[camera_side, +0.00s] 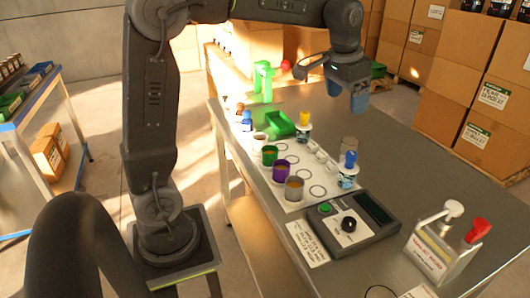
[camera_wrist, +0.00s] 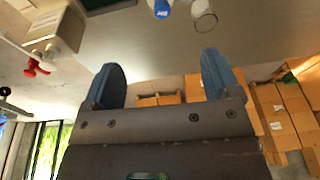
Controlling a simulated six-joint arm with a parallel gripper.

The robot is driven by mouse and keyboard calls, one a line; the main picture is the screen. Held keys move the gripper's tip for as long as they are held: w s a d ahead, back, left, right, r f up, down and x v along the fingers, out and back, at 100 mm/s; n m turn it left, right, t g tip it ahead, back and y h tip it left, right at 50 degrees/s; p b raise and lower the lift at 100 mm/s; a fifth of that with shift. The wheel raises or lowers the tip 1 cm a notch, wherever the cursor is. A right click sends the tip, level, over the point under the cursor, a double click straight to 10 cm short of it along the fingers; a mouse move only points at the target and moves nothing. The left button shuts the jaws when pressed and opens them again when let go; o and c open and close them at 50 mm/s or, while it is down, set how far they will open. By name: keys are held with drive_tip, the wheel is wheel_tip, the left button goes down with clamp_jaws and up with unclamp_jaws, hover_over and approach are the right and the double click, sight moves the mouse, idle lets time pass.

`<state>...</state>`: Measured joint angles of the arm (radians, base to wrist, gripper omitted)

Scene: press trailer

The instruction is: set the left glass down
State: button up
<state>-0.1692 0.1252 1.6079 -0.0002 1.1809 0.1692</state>
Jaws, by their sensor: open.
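My gripper (camera_side: 347,95) hangs above the far right part of the table in the side view. Its two blue fingers are apart with nothing between them, as the wrist view (camera_wrist: 160,72) also shows. A clear glass (camera_side: 349,144) stands upright on the table below the gripper, behind a blue-topped bottle (camera_side: 348,172). In the wrist view the glass (camera_wrist: 203,18) is at the top edge, apart from the fingers, beside the blue top (camera_wrist: 163,10). I cannot tell whether this is the left glass; no second tall glass is clear.
A green tray (camera_side: 280,124) lies behind. A control box (camera_side: 352,224) and a holder with white and red tops (camera_side: 440,250) are nearer.

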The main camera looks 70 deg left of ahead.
drive_tip(key=s+d+t, duration=0.1)
drive_tip(key=s+d, duration=0.3)
drive_tip(key=s, duration=0.8)
drive_tip(key=shift+d+r+t, duration=0.2)
drive_tip(key=shift+d+t, duration=0.1)
drive_tip(key=shift+d, duration=0.1)
drive_tip(key=shift+o, duration=0.5)
drive_tip(key=s+d+f, duration=0.1)
drive_tip(key=s+f, duration=0.1)
drive_tip(key=s, duration=0.3)
drive_tip(key=s+d+f+t, duration=0.1)
drive_tip(key=s+f, duration=0.2)
drive_tip(key=s, duration=0.2)
drive_tip(key=shift+s+d+f, duration=0.25)
drive_tip(key=shift+s, duration=0.05)
drive_tip(key=shift+w, duration=0.1)
